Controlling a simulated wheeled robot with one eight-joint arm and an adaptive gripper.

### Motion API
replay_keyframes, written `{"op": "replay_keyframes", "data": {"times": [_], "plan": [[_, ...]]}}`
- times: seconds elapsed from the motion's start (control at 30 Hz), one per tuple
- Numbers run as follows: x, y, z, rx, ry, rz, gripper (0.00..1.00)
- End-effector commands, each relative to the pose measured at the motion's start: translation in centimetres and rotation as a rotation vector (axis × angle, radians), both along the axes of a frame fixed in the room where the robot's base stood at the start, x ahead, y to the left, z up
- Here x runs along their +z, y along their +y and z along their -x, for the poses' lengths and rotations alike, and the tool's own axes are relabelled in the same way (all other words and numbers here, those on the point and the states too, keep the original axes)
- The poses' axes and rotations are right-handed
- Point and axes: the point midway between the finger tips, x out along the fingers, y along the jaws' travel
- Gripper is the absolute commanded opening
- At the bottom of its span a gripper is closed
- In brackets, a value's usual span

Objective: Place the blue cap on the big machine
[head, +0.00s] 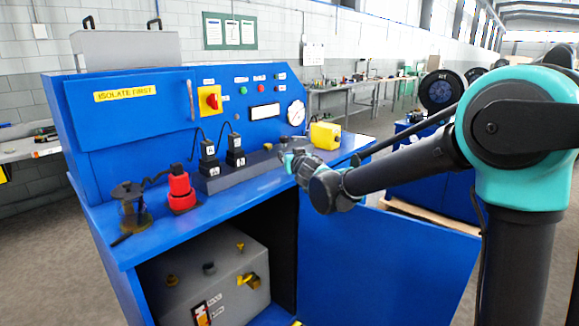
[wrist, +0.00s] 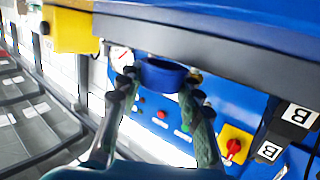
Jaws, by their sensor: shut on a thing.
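The big machine (head: 130,125) is a blue cabinet with a sloped control panel, a shelf and an open lower bay in the head view. Its panel also shows in the wrist view (wrist: 215,103), turned over. My gripper (wrist: 160,80) is shut on the blue cap (wrist: 162,74), a short round dark-blue piece held between the fingertips. In the head view my gripper (head: 297,160) is over the right part of the machine's shelf, in front of the gauge. The cap cannot be made out clearly there.
A blue door (head: 385,265) hangs open below my arm.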

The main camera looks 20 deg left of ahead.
Motion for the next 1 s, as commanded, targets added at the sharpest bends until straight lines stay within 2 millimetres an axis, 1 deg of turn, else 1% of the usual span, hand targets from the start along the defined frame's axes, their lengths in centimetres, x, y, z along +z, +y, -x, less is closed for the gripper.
{"op": "replay_keyframes", "data": {"times": [0.2,0.3,0.67,0.7,0.83,0.87,1.0], "plan": [[-2.8,0.0,0.0,0.0,0.0,0.0,0.24],[-3.6,0.0,0.0,0.0,0.0,0.0,0.24],[-3.9,0.0,0.0,0.0,0.0,0.0,0.24],[-3.9,0.0,0.0,0.0,0.0,0.0,0.38],[-3.9,0.0,0.0,0.0,0.0,0.0,0.54],[-3.9,0.0,0.0,0.0,0.0,0.0,0.56],[-3.9,0.0,0.0,0.0,0.0,0.0,0.56]]}}
